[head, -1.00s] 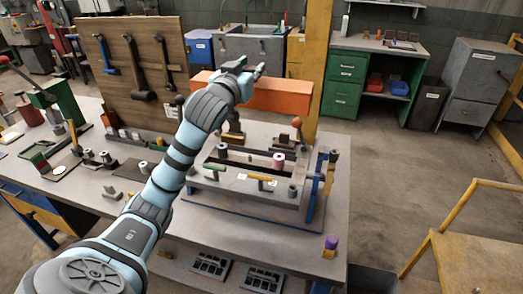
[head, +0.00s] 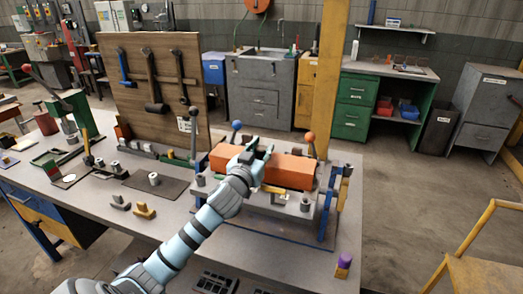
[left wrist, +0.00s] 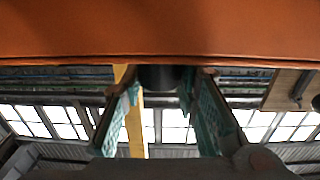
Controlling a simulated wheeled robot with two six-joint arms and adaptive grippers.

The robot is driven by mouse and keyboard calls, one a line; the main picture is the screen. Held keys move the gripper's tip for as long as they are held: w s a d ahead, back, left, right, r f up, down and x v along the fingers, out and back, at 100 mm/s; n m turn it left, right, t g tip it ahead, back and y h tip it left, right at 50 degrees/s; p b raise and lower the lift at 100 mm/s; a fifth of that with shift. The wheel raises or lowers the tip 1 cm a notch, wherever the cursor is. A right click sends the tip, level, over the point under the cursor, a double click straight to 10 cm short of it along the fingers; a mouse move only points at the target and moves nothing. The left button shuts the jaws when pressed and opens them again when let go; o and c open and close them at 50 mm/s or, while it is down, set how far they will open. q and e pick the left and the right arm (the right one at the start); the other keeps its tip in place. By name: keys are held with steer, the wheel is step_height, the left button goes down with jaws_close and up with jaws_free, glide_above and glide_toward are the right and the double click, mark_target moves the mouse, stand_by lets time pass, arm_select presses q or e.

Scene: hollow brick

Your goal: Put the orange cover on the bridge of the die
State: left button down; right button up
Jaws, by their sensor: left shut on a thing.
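The orange cover (head: 290,172) is a long box shape lying lengthwise over the die (head: 285,209), the grey block assembly on the bench. Whether it rests on the bridge or hangs just above it I cannot tell; the bridge is hidden beneath it. My right gripper is not in view.
Ball-topped levers, blue (head: 237,125) and orange (head: 309,136), stand near the cover's ends. A wooden tool board (head: 155,85) stands behind left. A yellow post (head: 329,80) rises behind. A purple-topped piece (head: 344,263) sits at the bench's front right corner.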

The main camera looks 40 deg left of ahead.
arm_select(q)
steer(key=c, duration=1.2)
jaws_free()
steer(key=shift+w+f, duration=0.1)
steer(key=shift+c, duration=0.2)
steer(key=v, duration=1.2)
